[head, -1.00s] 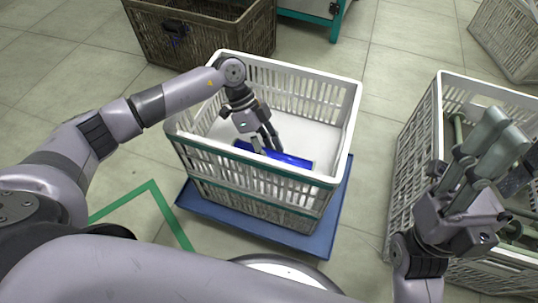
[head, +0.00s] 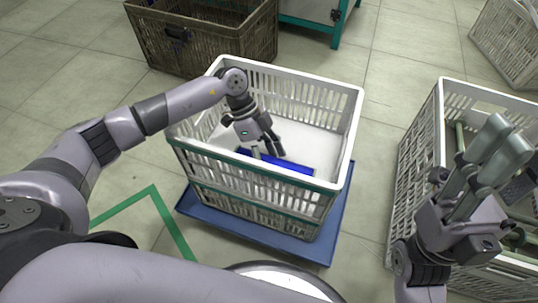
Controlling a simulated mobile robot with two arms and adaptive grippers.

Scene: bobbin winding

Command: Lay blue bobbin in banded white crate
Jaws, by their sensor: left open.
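The blue bobbin (head: 298,168) lies inside the banded white crate (head: 349,120), near its front wall. The crate's rim and slats partly hide the bobbin. The crate has a green band along its front rim. My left gripper (head: 266,153) reaches down into the crate from the left. It is open, with its fingers at the bobbin's left part. I cannot tell whether they touch it. My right gripper (head: 488,160) is at the right, over another white crate, with its fingers pointing up. I cannot tell whether it is shut or holds something.
The banded crate stands on a blue base (head: 310,250). The other white crate (head: 425,140) at the right holds green rod-like pieces (head: 519,238). A brown crate (head: 205,45) stands behind. A green line (head: 168,222) marks the floor. Bare floor separates the two white crates.

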